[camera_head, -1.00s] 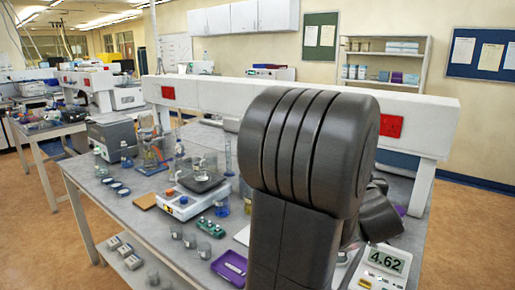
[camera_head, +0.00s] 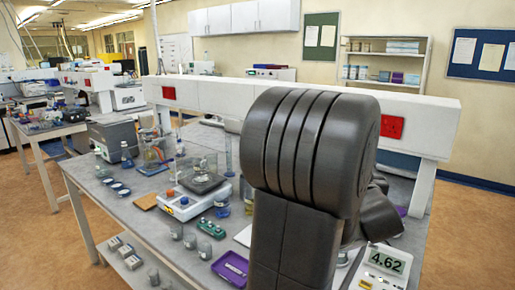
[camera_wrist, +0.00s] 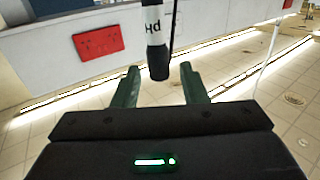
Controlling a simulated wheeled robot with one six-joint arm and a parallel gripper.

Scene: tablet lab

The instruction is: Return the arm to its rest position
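My dark grey arm stands large in the middle of the head view, and my gripper is hidden behind it there. In the wrist view my gripper (camera_wrist: 159,70) shows two green fingers standing apart. A probe (camera_wrist: 154,24) with a white band, upside-down "pH" lettering and a black end appears between and beyond the fingertips. Gaps show on both sides of it, so the fingers are not closed on it. A thin dark cable runs beside it.
The grey bench holds a balance (camera_head: 184,205), a purple tray (camera_head: 231,267), a green rack (camera_head: 212,228) and a meter (camera_head: 383,267) reading 4.62, close to my arm. A white raised beam (camera_head: 290,101) with red panels runs behind. Floor (camera_head: 32,215) is clear at left.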

